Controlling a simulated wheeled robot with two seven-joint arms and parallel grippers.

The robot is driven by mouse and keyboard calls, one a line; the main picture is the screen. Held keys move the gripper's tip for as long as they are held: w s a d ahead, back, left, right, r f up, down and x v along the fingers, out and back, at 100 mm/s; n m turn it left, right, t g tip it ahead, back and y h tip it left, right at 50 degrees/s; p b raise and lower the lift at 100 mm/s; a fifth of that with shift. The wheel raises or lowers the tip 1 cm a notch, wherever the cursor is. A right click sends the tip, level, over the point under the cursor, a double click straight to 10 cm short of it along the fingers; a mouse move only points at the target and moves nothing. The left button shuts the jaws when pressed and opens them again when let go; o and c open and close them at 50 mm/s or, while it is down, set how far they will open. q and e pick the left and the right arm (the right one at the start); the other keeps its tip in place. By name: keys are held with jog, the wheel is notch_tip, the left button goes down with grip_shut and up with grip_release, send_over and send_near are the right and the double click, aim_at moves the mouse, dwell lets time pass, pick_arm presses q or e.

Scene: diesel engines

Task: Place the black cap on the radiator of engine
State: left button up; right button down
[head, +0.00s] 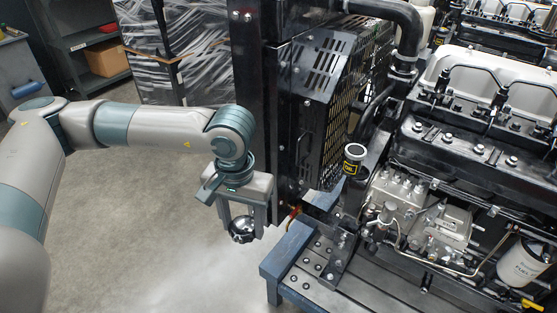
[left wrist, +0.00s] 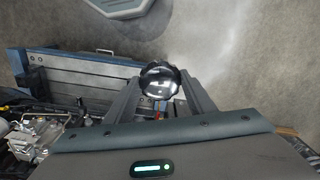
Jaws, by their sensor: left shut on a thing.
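The black cap (head: 243,231) is round and glossy with bright reflections. It is held between the fingertips of my left gripper (head: 242,220), which points down. In the left wrist view the cap (left wrist: 160,80) sits between the two grey fingers. The engine's radiator (head: 260,110) is a tall black structure behind and above the gripper, with a slotted guard (head: 318,95) on its right. The gripper is left of the blue stand's corner and low beside the radiator, apart from it. The radiator's top and filler opening are out of view. My right gripper is not in view.
The engine (head: 450,145) fills the right side, with an oil filler cap (head: 354,153) and a fuel filter (head: 522,262). A blue stand (head: 285,255) juts out below. A wrapped pallet (head: 180,55) and shelf (head: 75,45) stand behind. Open floor (head: 150,220) lies left.

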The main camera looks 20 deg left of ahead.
pick_arm(q)
jog(key=shift+d+r, duration=0.1)
jog(key=w+d+r+m, duration=0.2)
jog(key=d+r+m, duration=0.2)
jog(key=d, duration=0.3)
jog(key=w+d+r+m, duration=0.2)
jog(key=d+r+m, duration=0.2)
jog(key=d+r, duration=0.2)
jog(key=shift+w+d, duration=0.25)
jog(key=shift+d, duration=0.2)
